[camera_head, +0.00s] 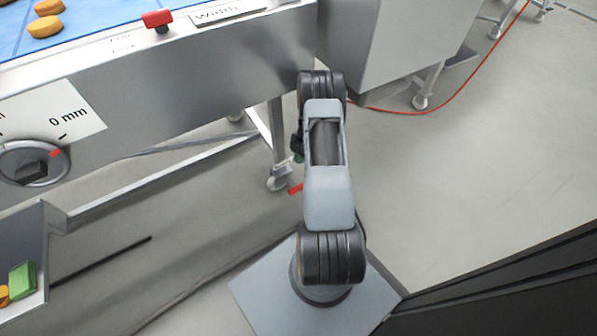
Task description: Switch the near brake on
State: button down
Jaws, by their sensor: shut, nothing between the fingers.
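A caster wheel (277,183) stands on the floor at the foot of the conveyor machine's near leg, left of my arm. A small red tab (295,189), which looks like its brake lever, sticks out beside it toward my arm. My arm covers the space right of the tab, so I cannot tell the lever's exact tilt. My arm rises from its base plate and folds over near the machine's corner. A dark part of it and a small green patch show at its left edge, above the caster. My gripper's fingers are hidden behind the arm.
The machine's steel side (190,75) spans the upper left, with a dial (35,165) and a red knob (158,20). A steel cabinet (390,40) stands behind my arm. Another caster (420,102) and a red cable (470,85) lie right.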

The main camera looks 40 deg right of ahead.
aim_at(297, 188)
jog(key=b+x, duration=0.1)
jog(key=x, duration=0.3)
jog(key=b+x, duration=0.2)
jog(key=x, duration=0.2)
jog(key=s+b+x, duration=0.1)
jog(key=x, duration=0.3)
jog(key=shift+d+f+b, duration=0.15)
jog(key=shift+d+b, duration=0.15)
jog(key=shift+s+f, duration=0.15)
jog(key=shift+f, duration=0.3)
